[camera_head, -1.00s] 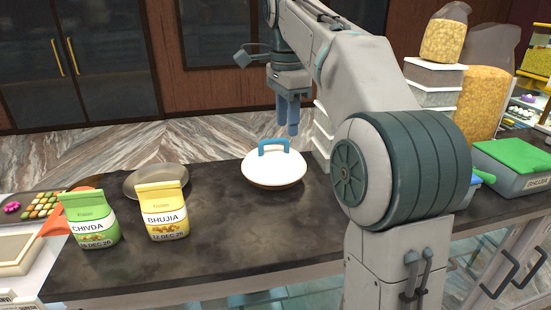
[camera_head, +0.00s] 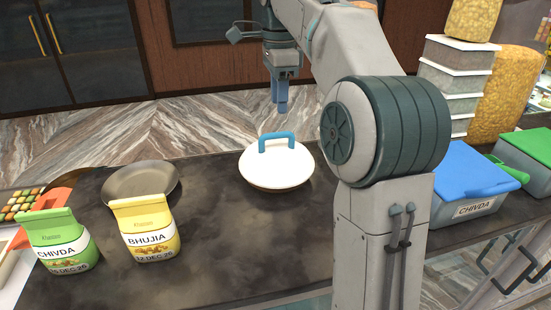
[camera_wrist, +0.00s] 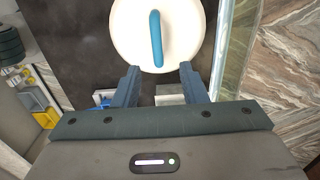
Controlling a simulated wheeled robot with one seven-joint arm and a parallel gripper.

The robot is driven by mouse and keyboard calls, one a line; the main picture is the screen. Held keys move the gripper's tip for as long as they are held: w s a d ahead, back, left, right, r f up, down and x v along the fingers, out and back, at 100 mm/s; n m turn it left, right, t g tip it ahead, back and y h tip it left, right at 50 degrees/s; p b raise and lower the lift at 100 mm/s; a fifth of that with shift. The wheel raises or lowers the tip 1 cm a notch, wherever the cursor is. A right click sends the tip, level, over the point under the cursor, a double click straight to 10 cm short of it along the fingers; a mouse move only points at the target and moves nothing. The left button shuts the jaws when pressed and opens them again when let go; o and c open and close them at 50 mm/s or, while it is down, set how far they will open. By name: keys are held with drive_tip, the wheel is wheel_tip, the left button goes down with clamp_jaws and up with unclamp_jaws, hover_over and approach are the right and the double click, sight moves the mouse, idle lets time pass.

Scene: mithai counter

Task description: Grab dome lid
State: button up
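The dome lid (camera_head: 275,170) is white and round with a blue arched handle (camera_head: 277,141), and it rests on the dark counter in the head view. In the wrist view the lid (camera_wrist: 128,34) is at the top, with its handle (camera_wrist: 156,38) seen from above as an upright bar. My gripper (camera_head: 280,105) hangs above and behind the lid in the head view, apart from the handle. In the wrist view my gripper (camera_wrist: 160,75) has its two blue fingers spread with nothing between them, and the handle lies beyond the fingertips.
A dark pan (camera_head: 141,180), a yellow BHUJIA bag (camera_head: 146,228) and a green CHIVDA bag (camera_head: 57,241) stand left of the lid. A blue-lidded CHIVDA box (camera_head: 470,175) and stacked white boxes (camera_head: 455,85) are at right. The counter (camera_head: 235,250) before the lid is clear.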

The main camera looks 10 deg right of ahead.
sight(277, 134)
wheel_tip(277, 134, down, 4)
drive_tip(key=shift+f, duration=0.15)
drive_tip(key=f, duration=0.2)
drive_tip(key=f+p, duration=0.1)
drive_tip(key=f, duration=0.1)
drive_tip(key=shift+s+a, duration=0.25)
drive_tip(key=shift+a, duration=0.05)
drive_tip(key=shift+w+f, duration=0.1)
drive_tip(key=shift+f, duration=0.5)
clamp_jaws()
